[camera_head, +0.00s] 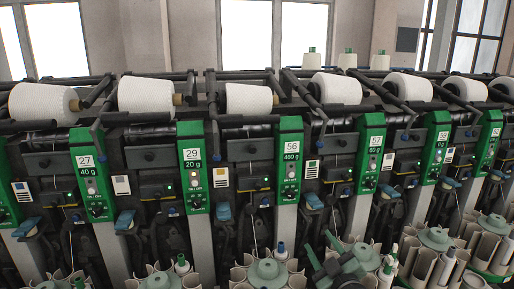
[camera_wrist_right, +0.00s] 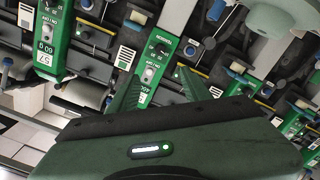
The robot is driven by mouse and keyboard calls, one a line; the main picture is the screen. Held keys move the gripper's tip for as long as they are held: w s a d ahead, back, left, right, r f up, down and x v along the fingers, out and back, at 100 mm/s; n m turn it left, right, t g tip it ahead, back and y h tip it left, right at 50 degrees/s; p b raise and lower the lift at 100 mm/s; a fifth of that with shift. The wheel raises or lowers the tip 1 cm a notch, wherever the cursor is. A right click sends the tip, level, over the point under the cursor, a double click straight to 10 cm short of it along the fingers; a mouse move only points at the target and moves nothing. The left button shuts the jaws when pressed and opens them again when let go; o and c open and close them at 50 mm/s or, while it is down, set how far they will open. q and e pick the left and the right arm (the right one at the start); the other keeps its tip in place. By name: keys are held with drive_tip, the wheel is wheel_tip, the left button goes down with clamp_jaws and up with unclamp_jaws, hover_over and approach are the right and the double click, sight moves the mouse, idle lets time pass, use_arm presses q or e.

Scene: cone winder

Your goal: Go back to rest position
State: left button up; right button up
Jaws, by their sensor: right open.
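My right gripper (camera_head: 322,247) is low in the head view, right of centre, in front of the cone winder (camera_head: 291,165) and above its lower row of bobbin holders. In the right wrist view my right gripper (camera_wrist_right: 157,80) has its two green fingers apart with nothing between them; a green winder panel shows behind them. The wrist view is strongly tilted. My left gripper is not in view.
A row of white yarn cones (camera_head: 249,99) lies along the winder's top. Round bobbin holders (camera_head: 268,272) with tubes stand along the bottom edge, close to my right gripper. A few cones (camera_head: 312,60) stand upright at the back.

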drive_tip(key=s+d+f+m+g+h, duration=0.3)
drive_tip(key=s+f+m+g, duration=0.3)
drive_tip(key=s+f, duration=1.1)
drive_tip(key=s+f+m+g, duration=0.15)
drive_tip(key=s+g, duration=0.25)
drive_tip(key=s, duration=0.6)
drive_tip(key=s+f+n+g, duration=0.15)
drive_tip(key=s+g, duration=0.25)
drive_tip(key=s, duration=0.7)
wheel_tip(320, 180, down, 28)
drive_tip(key=s+f+g, duration=0.1)
drive_tip(key=s, duration=0.1)
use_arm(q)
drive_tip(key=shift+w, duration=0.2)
use_arm(e)
drive_tip(key=s+d+f, duration=0.1)
drive_tip(key=s+f, duration=0.6)
drive_tip(key=s, duration=0.1)
drive_tip(key=s+d+f+g, duration=0.1)
drive_tip(key=s+d+f, duration=0.1)
drive_tip(key=s+f, duration=0.5)
drive_tip(key=shift+s+d+m+g, duration=0.3)
drive_tip(key=shift+s, duration=0.5)
drive_tip(key=shift+f, duration=0.1)
